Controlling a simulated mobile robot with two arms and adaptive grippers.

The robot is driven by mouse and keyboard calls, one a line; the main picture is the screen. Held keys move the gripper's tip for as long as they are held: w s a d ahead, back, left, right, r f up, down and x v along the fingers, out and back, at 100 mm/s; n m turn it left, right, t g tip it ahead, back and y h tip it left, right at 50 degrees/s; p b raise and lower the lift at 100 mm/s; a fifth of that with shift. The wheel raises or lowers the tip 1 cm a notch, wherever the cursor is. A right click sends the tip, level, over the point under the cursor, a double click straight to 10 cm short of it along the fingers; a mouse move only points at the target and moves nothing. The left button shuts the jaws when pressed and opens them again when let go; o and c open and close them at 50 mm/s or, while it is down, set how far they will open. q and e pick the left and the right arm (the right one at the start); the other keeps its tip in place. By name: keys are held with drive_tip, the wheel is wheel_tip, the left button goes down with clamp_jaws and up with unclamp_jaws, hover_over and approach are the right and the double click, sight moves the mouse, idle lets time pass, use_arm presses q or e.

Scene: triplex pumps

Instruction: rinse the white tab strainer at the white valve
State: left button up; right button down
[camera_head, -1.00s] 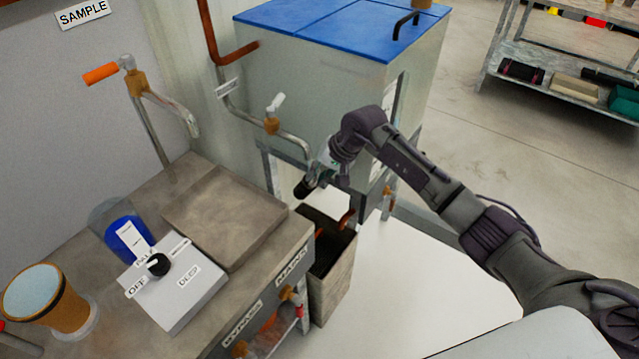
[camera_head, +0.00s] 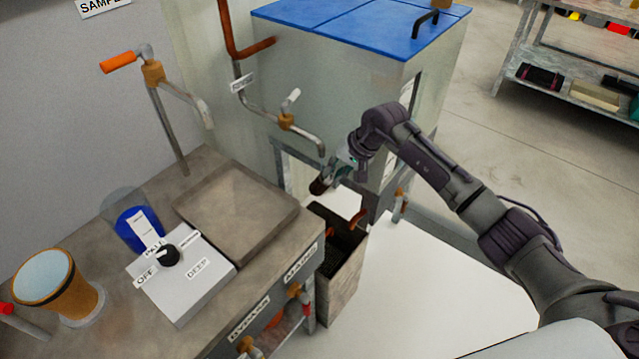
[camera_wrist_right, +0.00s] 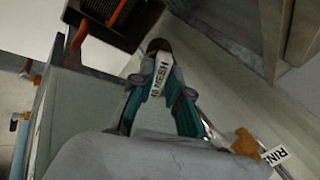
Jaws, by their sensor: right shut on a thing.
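My right gripper (camera_head: 345,166) is shut on a small strainer (camera_head: 320,186), whose dark end points down and left in the head view. In the right wrist view, the gripper's teal fingers (camera_wrist_right: 160,98) close on the white tab (camera_wrist_right: 161,76), printed with MESH. The strainer's dark end (camera_wrist_right: 158,45) shows just beyond it. The white valve (camera_head: 290,99) has a brass body (camera_head: 286,121) and a bent spout (camera_head: 310,138). The strainer is just below the spout's end in the head view; I cannot tell the exact gap. No water is visible. My left gripper is out of view.
An open bin (camera_head: 340,283) stands below the gripper, beside the bench (camera_head: 215,158). A blue-lidded tank (camera_head: 355,25) is behind. An orange-handled tap (camera_head: 120,63), a control box (camera_head: 180,278) and a tan cup (camera_head: 55,285) are left. A shelf (camera_head: 580,85) is far right.

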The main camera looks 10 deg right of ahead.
drive_tip(key=shift+a, duration=0.15)
drive_tip(key=shift+a+b, duration=0.3)
drive_tip(key=shift+a, duration=0.1)
drive_tip(key=shift+s, duration=0.15)
drive_tip(key=s+p, duration=0.2)
drive_tip(key=s, duration=0.5)
drive_tip(key=shift+s, duration=0.4)
idle(0.5)
drive_tip(key=shift+r, duration=0.1)
idle(0.9)
drive_tip(key=s+r+p, duration=0.2)
drive_tip(key=s+r, duration=0.2)
drive_tip(key=s, duration=0.1)
idle(0.5)
